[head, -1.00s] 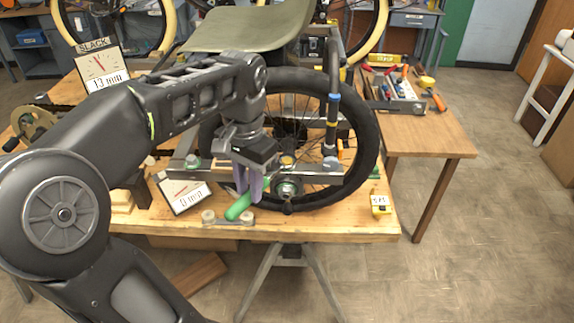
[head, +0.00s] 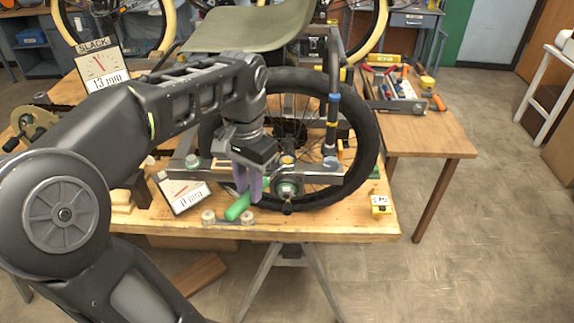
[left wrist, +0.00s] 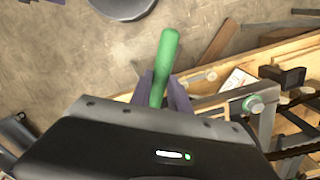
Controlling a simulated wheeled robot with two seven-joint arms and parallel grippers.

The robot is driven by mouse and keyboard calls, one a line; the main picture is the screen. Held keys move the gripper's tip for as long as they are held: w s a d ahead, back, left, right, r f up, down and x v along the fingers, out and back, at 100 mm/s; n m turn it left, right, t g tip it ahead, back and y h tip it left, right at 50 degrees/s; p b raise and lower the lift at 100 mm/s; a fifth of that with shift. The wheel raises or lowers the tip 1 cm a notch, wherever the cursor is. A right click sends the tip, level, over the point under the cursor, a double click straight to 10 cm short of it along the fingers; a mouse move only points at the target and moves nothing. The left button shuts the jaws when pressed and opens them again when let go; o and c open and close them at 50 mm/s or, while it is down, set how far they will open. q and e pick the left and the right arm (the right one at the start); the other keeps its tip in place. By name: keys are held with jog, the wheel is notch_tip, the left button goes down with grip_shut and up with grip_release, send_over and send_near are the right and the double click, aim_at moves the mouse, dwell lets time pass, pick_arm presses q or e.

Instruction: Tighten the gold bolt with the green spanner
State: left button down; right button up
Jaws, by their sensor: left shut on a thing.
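The green spanner (head: 238,207) is in my left gripper (head: 250,188), its handle sticking out low over the bench's front edge. In the left wrist view the green handle (left wrist: 168,55) stands out between the purple fingers of the left gripper (left wrist: 164,92), which are shut on it. The spanner's far end is hidden behind the fingers. A small gold-coloured round part (head: 287,160), which looks like the gold bolt, shows on the frame just right of the gripper. I cannot tell whether the spanner touches any bolt. My right gripper is not in view.
The black-tyred wheel (head: 366,150) stands on the wooden bench (head: 345,226) just right of my gripper. A card reading 0 mm (head: 182,193) and a SLACK gauge reading 13 mm (head: 101,67) stand left. A yellow tape measure (head: 380,205) lies right. A tool tray (head: 400,105) is behind.

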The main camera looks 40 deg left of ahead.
pick_arm(q)
jog(key=shift+r, duration=0.1)
dwell(0.6)
jog(key=shift+r+p, duration=1.3)
jog(key=shift+r, duration=0.2)
jog(key=shift+r+p, duration=1)
jog(key=shift+r, duration=0.1)
jog(key=shift+a+r, duration=0.15)
jog(key=shift+r, duration=0.65)
